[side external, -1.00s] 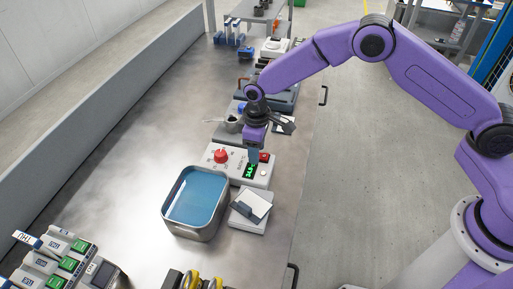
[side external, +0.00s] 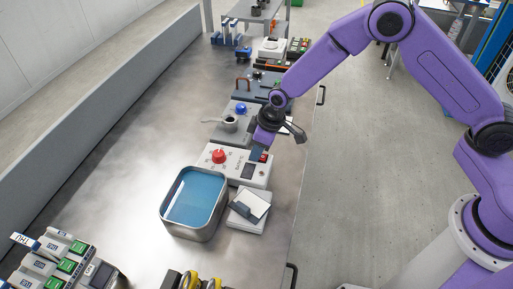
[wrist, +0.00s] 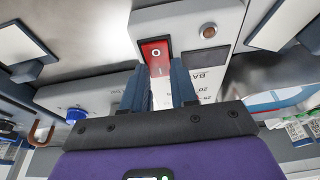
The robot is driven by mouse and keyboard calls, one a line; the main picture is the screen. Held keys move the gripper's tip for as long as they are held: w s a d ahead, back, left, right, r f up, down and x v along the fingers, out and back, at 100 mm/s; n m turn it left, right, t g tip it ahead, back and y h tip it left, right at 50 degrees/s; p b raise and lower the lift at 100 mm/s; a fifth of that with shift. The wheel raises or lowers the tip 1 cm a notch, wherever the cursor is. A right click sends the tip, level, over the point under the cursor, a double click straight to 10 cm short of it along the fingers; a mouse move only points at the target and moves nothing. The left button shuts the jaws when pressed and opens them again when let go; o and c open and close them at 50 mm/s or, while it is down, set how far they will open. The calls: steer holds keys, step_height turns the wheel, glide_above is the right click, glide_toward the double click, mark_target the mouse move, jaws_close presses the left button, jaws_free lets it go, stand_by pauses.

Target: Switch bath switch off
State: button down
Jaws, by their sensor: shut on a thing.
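The bath switch (wrist: 155,51) is a red rocker marked O and I on the white bath control box (wrist: 186,20). The same red switch (side external: 264,157) shows beside my fingertips in the side external view. My gripper (wrist: 157,78) is down at the switch, one finger on each side of its lower part. It is shut on the switch; the exact contact is partly hidden. The box has a red knob (side external: 219,156) and a dark display (side external: 248,171). The lamp (wrist: 208,31) beside the switch looks unlit. The metal bath (side external: 194,203) with blue liquid stands in front of the box.
A station with a blue knob (side external: 241,108) and a cup (side external: 229,122) stands behind the box. Green-screened devices (side external: 68,264) are at front left. The table's left middle is clear.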

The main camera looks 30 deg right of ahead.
stand_by(0.3)
steer(key=c, duration=0.9)
jaws_free()
steer(key=v, duration=1.7)
steer(key=shift+s+d+r, duration=0.15)
steer(key=shift+s, duration=0.05)
steer(key=s+d+r+n, duration=0.1)
steer(key=s+d, duration=0.4)
steer(key=s, duration=0.5)
steer(key=s+d+n+g+h, duration=0.1)
steer(key=s+d, duration=0.4)
steer(key=s, duration=0.4)
steer(key=s+d+r+n+g, duration=0.1)
steer(key=s+d, duration=0.4)
steer(key=s, duration=0.5)
steer(key=shift+s+r+n+h, duration=0.3)
steer(key=shift+s+r+h, duration=0.05)
steer(key=shift+h, duration=0.05)
